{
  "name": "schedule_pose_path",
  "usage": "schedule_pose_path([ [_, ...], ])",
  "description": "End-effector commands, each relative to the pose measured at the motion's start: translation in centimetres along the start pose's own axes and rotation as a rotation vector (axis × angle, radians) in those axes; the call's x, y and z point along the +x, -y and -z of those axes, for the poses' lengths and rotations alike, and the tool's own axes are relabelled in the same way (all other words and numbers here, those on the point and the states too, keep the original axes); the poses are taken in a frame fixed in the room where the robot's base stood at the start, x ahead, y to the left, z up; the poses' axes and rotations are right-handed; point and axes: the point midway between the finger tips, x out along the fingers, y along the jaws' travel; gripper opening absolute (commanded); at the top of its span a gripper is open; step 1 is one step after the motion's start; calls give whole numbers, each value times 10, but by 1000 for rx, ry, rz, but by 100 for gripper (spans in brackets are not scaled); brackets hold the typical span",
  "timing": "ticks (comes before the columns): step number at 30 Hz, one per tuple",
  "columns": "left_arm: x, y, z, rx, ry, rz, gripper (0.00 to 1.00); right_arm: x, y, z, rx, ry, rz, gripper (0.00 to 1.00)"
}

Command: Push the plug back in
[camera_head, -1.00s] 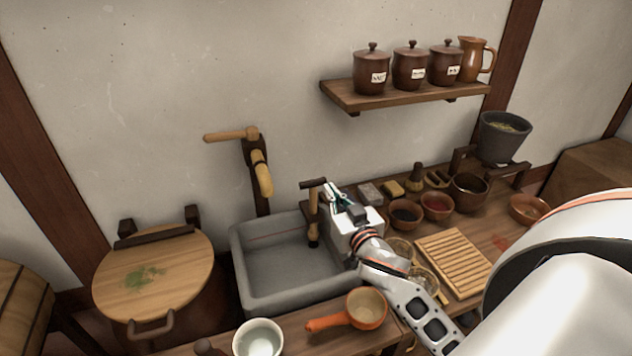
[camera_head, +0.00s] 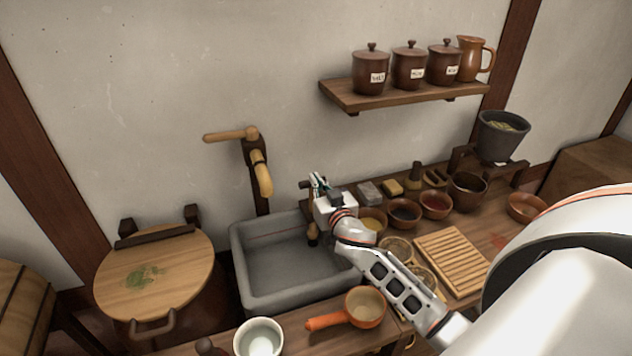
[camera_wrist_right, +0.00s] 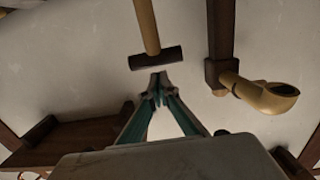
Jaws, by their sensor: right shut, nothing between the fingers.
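The plug (camera_head: 312,237) is a wooden rod with a dark crossbar handle and stands at the right side of the grey stone sink (camera_head: 243,262). My right gripper (camera_head: 317,180) largely hides its upper part in the head view. In the right wrist view the dark crossbar of the plug (camera_wrist_right: 156,58) lies just beyond the tips of my right gripper (camera_wrist_right: 159,82), with its pale rod running up the picture. The fingers are shut and empty. I cannot tell whether the tips touch the crossbar. My left gripper is out of view.
A wooden tap (camera_head: 262,178) hangs over the sink's back edge. Bowls, including a red-filled one (camera_head: 436,204), and a slatted board (camera_head: 452,260) crowd the counter on the right. An orange pan (camera_head: 365,306) and a pale bowl (camera_head: 259,339) stand in front. The sink basin is mostly clear.

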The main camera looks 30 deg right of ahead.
Motion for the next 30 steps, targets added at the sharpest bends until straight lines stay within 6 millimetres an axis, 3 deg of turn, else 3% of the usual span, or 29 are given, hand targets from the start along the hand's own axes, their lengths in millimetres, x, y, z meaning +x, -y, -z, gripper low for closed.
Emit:
schedule_pose_path([
  [14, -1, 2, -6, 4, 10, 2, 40, 1, 0, -6, -1, 0, 0, 0],
  [21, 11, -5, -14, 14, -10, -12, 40, 2, 0, -33, 2, 2, 0, 0],
  [30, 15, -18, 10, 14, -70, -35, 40, 2, 0, -48, -1, 3, -1, 0],
])
